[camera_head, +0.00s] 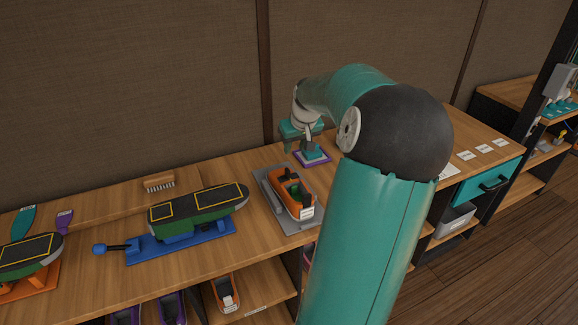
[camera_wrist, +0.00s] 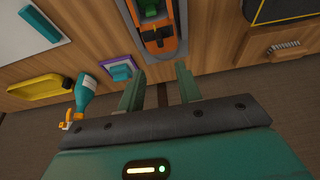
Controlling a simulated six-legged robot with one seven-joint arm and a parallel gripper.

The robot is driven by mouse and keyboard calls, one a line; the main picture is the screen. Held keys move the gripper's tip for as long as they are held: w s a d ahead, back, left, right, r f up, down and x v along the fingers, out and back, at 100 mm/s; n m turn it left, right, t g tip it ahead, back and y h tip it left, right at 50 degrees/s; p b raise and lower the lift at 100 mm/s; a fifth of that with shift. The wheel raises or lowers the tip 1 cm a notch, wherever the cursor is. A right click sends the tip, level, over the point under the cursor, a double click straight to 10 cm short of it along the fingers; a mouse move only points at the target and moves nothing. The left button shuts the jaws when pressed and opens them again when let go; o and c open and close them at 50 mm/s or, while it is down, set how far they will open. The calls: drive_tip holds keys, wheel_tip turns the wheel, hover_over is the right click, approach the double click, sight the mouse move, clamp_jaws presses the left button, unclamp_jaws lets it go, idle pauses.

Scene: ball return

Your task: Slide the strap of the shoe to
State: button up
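An orange shoe (camera_head: 292,193) with a dark part at its opening sits on a grey stand (camera_head: 268,198) on the bench. I cannot clearly make out which part is the strap. My gripper (camera_head: 300,148) is above the back of the bench, beyond the shoe and apart from it. In the wrist view my gripper (camera_wrist: 158,78) shows two green fingers spread apart with nothing between them.
A teal block (camera_head: 313,156) on a purple-edged pad stands near my gripper. A green shoe sole (camera_head: 200,207) on a blue stand and a brush (camera_head: 159,182) are to the left. A teal bottle (camera_wrist: 86,92) and yellow tray (camera_wrist: 40,88) show in the wrist view. A wall (camera_head: 150,80) stands behind.

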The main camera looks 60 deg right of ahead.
sight(288, 170)
drive_tip(key=x, duration=1.3)
drive_tip(key=shift+w+d+f, duration=0.15)
drive_tip(key=shift+d+f, duration=0.05)
clamp_jaws()
